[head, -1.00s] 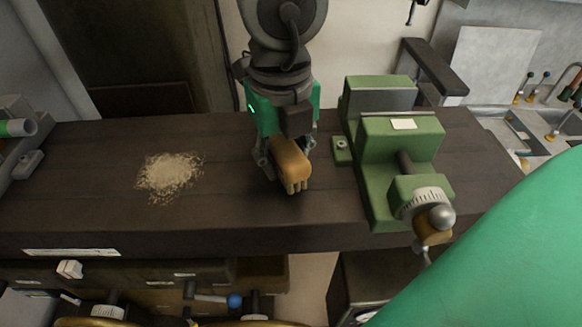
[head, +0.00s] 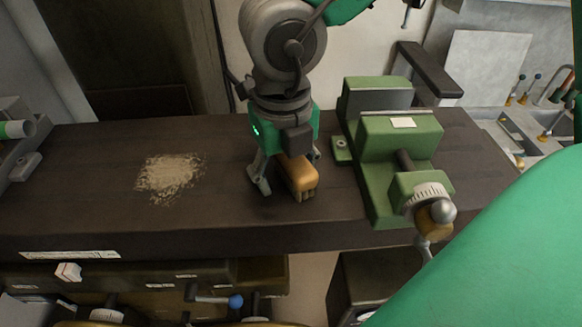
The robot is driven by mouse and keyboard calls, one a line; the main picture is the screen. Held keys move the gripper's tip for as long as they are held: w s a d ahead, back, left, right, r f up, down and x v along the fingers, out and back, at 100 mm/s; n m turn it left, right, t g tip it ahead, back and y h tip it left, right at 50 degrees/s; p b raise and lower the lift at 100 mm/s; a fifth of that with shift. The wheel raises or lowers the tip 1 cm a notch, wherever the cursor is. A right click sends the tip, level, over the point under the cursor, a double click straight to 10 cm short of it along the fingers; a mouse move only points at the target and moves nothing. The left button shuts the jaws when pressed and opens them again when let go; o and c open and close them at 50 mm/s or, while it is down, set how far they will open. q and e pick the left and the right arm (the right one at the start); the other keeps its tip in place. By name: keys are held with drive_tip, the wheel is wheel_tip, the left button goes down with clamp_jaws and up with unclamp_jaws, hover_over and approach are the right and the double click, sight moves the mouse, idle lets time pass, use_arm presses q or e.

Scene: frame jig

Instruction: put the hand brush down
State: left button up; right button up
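The hand brush (head: 300,178) has a tan wooden body and lies on the dark workbench (head: 90,215), left of the green vise. Its bristle end faces the front edge; its back end is hidden under my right gripper. My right gripper (head: 287,172) points down over the brush from behind. Its fingers are spread, with a visible gap between the left finger and the brush. The right finger is partly hidden, and I cannot tell if it touches. My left gripper is not in view.
A green vise (head: 400,150) stands close to the right of the brush. A pile of sawdust (head: 170,175) lies to the left on the bench. Bare bench top lies between the pile and my gripper. Drawers (head: 150,280) sit below the front edge.

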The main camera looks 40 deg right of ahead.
drive_tip(key=shift+s+a, duration=0.1)
drive_tip(key=shift+d+f, duration=0.15)
drive_tip(key=shift+d, duration=0.55)
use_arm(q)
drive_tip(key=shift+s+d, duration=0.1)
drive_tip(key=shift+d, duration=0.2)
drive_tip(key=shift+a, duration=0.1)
use_arm(e)
drive_tip(key=shift+a, duration=0.15)
drive_tip(key=shift+r, duration=0.45)
wheel_tip(320, 180, up, 11)
drive_tip(key=shift+f+p, duration=0.1)
drive_tip(key=shift+p, duration=0.75)
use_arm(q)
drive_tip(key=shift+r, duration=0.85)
use_arm(e)
drive_tip(key=shift+r, duration=0.5)
